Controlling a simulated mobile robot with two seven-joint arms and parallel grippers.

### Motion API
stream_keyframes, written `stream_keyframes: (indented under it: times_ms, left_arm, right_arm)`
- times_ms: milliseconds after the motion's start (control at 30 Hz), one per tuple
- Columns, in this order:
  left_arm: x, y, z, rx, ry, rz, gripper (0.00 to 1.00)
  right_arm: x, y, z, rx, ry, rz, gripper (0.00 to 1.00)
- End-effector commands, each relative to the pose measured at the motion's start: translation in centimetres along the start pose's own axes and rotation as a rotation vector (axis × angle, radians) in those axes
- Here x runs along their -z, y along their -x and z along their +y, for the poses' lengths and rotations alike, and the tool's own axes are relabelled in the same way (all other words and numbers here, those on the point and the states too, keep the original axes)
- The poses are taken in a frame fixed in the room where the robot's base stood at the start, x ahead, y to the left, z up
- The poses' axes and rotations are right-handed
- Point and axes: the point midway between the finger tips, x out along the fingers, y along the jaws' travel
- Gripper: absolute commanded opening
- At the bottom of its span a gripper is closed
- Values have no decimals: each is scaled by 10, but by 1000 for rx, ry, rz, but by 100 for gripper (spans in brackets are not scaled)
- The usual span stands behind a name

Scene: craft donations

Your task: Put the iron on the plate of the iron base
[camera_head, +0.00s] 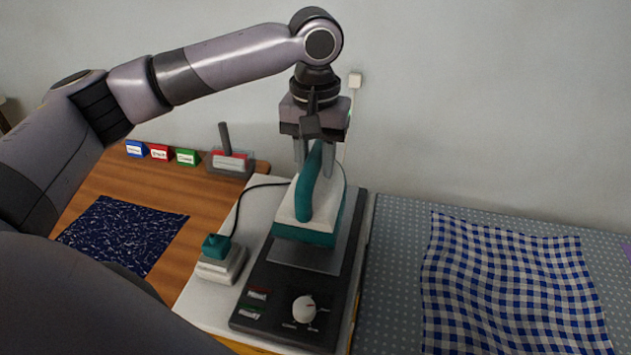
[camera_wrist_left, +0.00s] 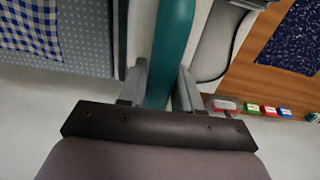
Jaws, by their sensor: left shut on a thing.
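The iron (camera_head: 332,205), white with a teal handle and teal lower edge, is over the iron base (camera_head: 275,277), a dark unit with a grey plate (camera_head: 308,258) and a white dial. My left gripper (camera_head: 314,165) is shut on the iron's teal handle from above. In the left wrist view the handle (camera_wrist_left: 171,45) runs between the fingers (camera_wrist_left: 158,88). The iron looks roughly level over the plate; I cannot tell whether it touches it. The iron hides part of the plate. My right gripper is not in view.
A small white block with a teal top (camera_head: 220,262) and a black cord stands left of the base. A blue checked cloth (camera_head: 510,285) lies on the dotted surface at right. A dark blue cloth (camera_head: 122,235) and small coloured boxes (camera_head: 160,152) are on the wooden table.

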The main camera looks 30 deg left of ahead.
Motion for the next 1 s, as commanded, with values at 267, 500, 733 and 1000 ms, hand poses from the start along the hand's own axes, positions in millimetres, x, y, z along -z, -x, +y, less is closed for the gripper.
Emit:
stream_keyframes:
  times_ms: [267,500,733,1000]
  left_arm:
    - [0,-19,0,-2,0,3,0]
    - [1,-46,0,-4,0,5,0]
    - [1,-49,0,-4,0,6,0]
    - [0,-53,0,0,-1,1,59]
  right_arm:
    - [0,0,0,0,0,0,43]
    - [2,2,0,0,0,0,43]
    - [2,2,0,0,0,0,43]
    - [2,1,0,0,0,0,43]
